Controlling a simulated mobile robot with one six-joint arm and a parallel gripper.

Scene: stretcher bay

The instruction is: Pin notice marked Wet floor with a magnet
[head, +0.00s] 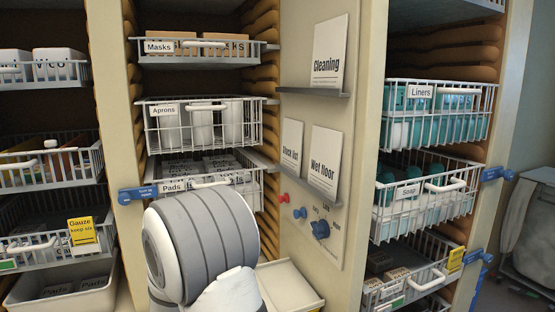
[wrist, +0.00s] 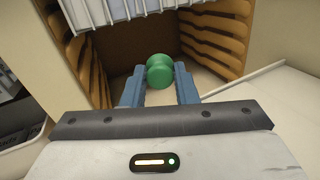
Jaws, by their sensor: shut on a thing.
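The notice marked Wet floor (head: 325,158) is a white card standing on the lower ledge of the cream panel (head: 355,140), right of another white notice (head: 291,147) that seems to read Stock list. My gripper (wrist: 160,86) is shut on a green round magnet (wrist: 159,71) in the wrist view, in front of an empty shelf bay. In the head view my arm hides the gripper and the green magnet. A red magnet (head: 284,198), a small blue one (head: 300,213) and a larger blue one (head: 320,229) sit on the panel below the ledge.
A Cleaning notice (head: 330,50) stands on the upper ledge. Wire baskets marked Aprons (head: 205,124) and Soap (head: 425,200) flank the panel. Blue clips (head: 137,194) stick out from the cabinet posts. A pale tray (head: 290,283) lies low beside my arm.

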